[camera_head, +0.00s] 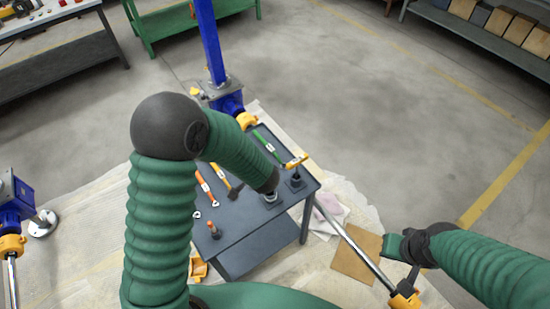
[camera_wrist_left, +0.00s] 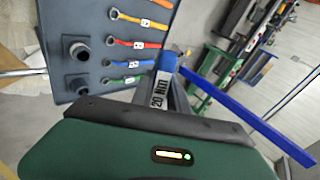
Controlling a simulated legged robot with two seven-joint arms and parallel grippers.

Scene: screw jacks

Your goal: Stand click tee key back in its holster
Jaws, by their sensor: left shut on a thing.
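My left gripper (camera_wrist_left: 166,82) is shut on a slim piece with a white label reading about "20", which I take as the click tee key (camera_wrist_left: 157,92). Most of the key is hidden by the gripper. In the head view my own left arm hides the gripper and the key. Two dark upright holsters stand on the grey table: one (camera_wrist_left: 75,47) and another (camera_wrist_left: 78,85). The held key is apart from both. My right gripper (camera_head: 408,250) is off the table at the right; its fingers are unclear.
Open floor lies beyond.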

